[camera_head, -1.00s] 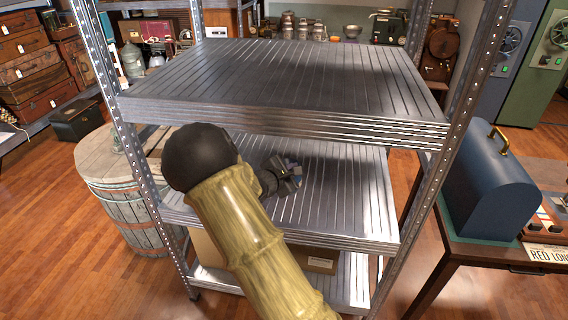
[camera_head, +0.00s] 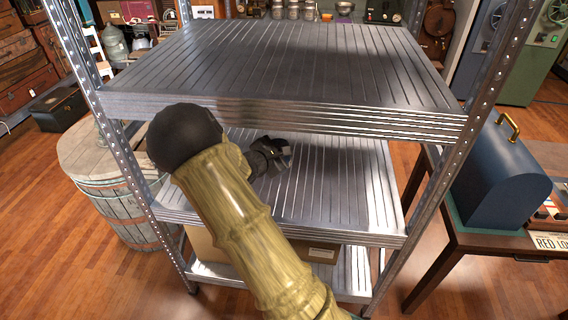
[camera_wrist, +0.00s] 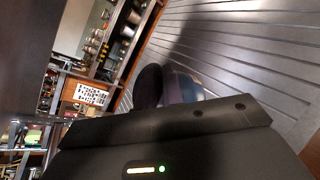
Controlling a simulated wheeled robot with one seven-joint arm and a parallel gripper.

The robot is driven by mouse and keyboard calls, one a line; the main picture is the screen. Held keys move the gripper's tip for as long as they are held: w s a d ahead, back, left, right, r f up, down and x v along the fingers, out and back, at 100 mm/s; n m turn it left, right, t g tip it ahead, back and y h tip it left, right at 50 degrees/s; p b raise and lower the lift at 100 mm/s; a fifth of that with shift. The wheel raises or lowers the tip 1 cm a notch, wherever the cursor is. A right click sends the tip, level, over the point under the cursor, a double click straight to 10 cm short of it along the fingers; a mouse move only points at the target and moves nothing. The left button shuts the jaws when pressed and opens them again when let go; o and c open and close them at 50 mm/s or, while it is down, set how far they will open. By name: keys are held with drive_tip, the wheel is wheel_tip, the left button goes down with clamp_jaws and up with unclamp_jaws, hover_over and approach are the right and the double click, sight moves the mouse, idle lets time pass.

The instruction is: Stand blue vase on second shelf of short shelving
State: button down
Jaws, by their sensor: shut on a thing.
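The short shelving is a metal rack with a top board (camera_head: 290,65), a middle board (camera_head: 345,190) and a low board (camera_head: 350,275). My gripper (camera_head: 283,152) reaches between the top and middle boards, over the middle one. In the wrist view a small bluish, rounded part of the blue vase (camera_wrist: 186,88) shows beside a dark finger (camera_wrist: 148,86). My gripper is shut on it. The rest of the vase is hidden by the gripper body. I cannot tell whether the vase touches the board or is upright.
The top board and the visible middle board are otherwise bare. A cardboard box (camera_head: 315,250) is on the low board. Metal posts (camera_head: 125,160) flank the opening. A wooden barrel (camera_head: 105,185) stands left; a blue domed case (camera_head: 500,180) sits on a table at right.

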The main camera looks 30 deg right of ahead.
wheel_tip(320, 180, down, 5)
drive_tip(key=shift+f, duration=0.1)
drive_tip(key=shift+f, duration=1.8)
drive_tip(key=shift+f, duration=0.2)
drive_tip(key=c, duration=1.5)
unclamp_jaws()
drive_tip(key=shift+r, duration=0.25)
drive_tip(key=v, duration=1.2)
drive_tip(key=shift+f, duration=0.1)
